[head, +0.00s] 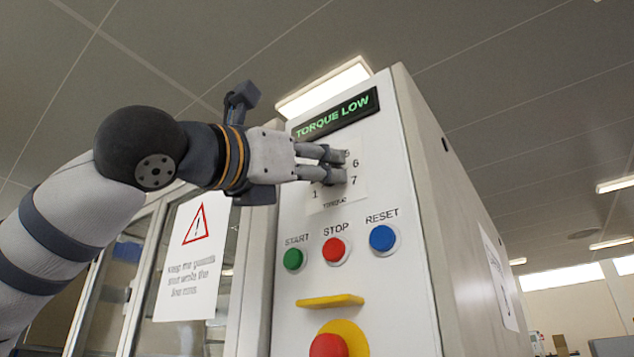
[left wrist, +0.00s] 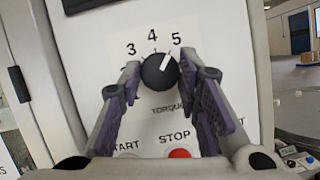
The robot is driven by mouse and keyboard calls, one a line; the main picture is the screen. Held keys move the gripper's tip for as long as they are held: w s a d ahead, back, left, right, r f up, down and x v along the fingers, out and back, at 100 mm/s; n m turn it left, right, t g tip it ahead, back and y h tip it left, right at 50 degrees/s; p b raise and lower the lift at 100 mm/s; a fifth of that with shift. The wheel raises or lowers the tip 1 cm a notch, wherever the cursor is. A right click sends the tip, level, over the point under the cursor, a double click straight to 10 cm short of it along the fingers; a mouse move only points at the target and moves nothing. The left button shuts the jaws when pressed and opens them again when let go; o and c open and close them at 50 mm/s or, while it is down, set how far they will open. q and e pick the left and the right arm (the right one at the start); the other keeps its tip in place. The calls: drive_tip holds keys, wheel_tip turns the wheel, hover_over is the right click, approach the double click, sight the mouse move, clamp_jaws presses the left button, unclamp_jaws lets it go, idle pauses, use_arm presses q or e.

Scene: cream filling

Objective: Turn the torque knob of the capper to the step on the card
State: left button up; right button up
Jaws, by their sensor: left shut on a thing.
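The capper (head: 375,290) is a white cabinet with a green display (head: 337,114) reading "TORQUE LOW". Its torque knob (left wrist: 159,71) is black with a white pointer line, which points up and right toward the 5 in the left wrist view. The numbers 3 and 4 also show around it there; 1, 6 and 7 show in the head view. My left gripper (head: 335,164) is shut on the knob, one finger on each side; its fingers (left wrist: 160,80) hide some numbers. A sheet (head: 499,278) is on the capper's right side; its text is unreadable here. My right gripper is not in view.
Below the dial are a green START button (head: 294,259), a red STOP button (head: 335,250) and a blue RESET button (head: 382,238). A red button (head: 328,345) on yellow sits lower, under a yellow ledge (head: 330,301). A warning sign (head: 193,255) hangs on the glazed door at left.

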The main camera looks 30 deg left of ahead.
use_arm(q)
drive_tip(key=o, duration=1.1)
drive_tip(key=shift+o, duration=0.2)
drive_tip(key=v, duration=1.2)
drive_tip(key=shift+f, duration=0.1)
